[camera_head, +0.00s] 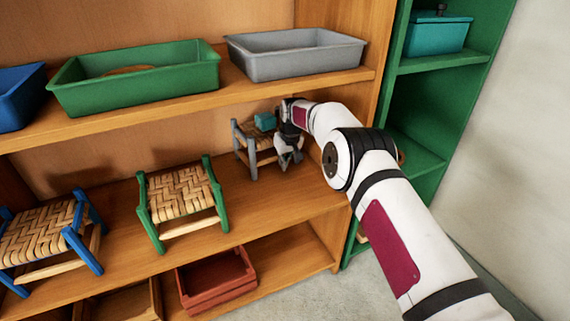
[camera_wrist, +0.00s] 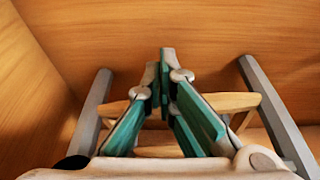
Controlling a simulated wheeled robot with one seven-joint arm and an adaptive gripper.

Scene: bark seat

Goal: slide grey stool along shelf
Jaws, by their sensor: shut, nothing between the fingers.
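The grey stool (camera_head: 241,137), with grey posts and a woven seat, stands on the middle shelf board near its right end. My gripper (camera_head: 287,155) is at the stool's right side and overlaps it in the head view. A small teal patch shows over the seat; I cannot tell whether it is part of my gripper. In the wrist view my gripper (camera_wrist: 165,62) has its teal fingers together and empty. Grey stool posts (camera_wrist: 278,110) stand left and right of the fingers, with pale wooden rungs between. Contact cannot be made out. My arm hides the stool's right part.
A green stool (camera_head: 181,192) and a blue stool (camera_head: 45,235) stand further left on the same shelf board (camera_head: 285,205). A gap separates the green and grey stools. Green (camera_head: 135,85) and grey (camera_head: 295,62) bins sit above. A red crate (camera_head: 216,282) is below.

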